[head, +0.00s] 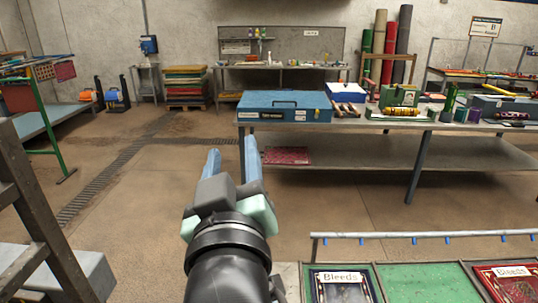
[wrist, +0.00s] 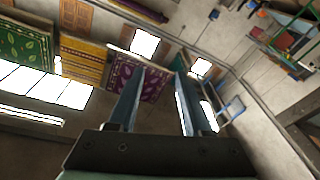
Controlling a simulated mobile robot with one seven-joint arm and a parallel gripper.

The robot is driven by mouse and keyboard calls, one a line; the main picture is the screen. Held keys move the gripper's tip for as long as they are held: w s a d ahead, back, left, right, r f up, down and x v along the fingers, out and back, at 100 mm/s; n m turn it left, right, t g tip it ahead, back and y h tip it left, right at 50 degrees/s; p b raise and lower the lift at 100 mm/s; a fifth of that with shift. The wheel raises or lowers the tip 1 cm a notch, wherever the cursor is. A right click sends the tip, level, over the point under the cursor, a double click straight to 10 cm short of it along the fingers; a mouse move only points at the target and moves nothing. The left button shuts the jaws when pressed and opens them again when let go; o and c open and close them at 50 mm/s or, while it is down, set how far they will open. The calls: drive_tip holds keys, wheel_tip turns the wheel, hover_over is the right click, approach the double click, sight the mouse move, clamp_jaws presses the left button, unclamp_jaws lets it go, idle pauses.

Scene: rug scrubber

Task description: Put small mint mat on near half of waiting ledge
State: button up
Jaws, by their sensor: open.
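My gripper (head: 232,160) is open, its two blue fingers raised in mid-air with nothing between them in the head view. The fingers (wrist: 159,76) also show apart and empty in the wrist view, against the wall and hanging rugs. I cannot pick out a small mint mat for certain. A plain green panel (head: 420,284) lies in a framed surface at the bottom right of the head view, right of my gripper and apart from it. I cannot tell which surface is the waiting ledge.
A dark patterned piece (head: 340,290) and a red one (head: 508,284), both under "Bleeds" labels, flank the green panel. A rail (head: 420,235) with blue clips runs behind. A long bench with a blue toolbox (head: 284,106) stands beyond. The floor (head: 150,210) at left centre is clear.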

drive_tip(key=s+d+r+m+t, duration=0.1)
drive_tip(key=s+r+t, duration=0.1)
drive_tip(key=r, duration=0.4)
drive_tip(key=s+d+r+m+t+h, duration=0.1)
drive_tip(key=s+d+r+m+t, duration=0.1)
drive_tip(key=s+r, duration=0.3)
drive_tip(key=s+d+r+m+t, duration=0.1)
drive_tip(key=s+r+t, duration=0.3)
drive_tip(key=r, duration=0.4)
drive_tip(key=shift+d+r+m+h, duration=0.3)
drive_tip(key=shift+r+m, duration=0.05)
drive_tip(key=shift+m, duration=0.25)
drive_tip(key=shift+s, duration=0.1)
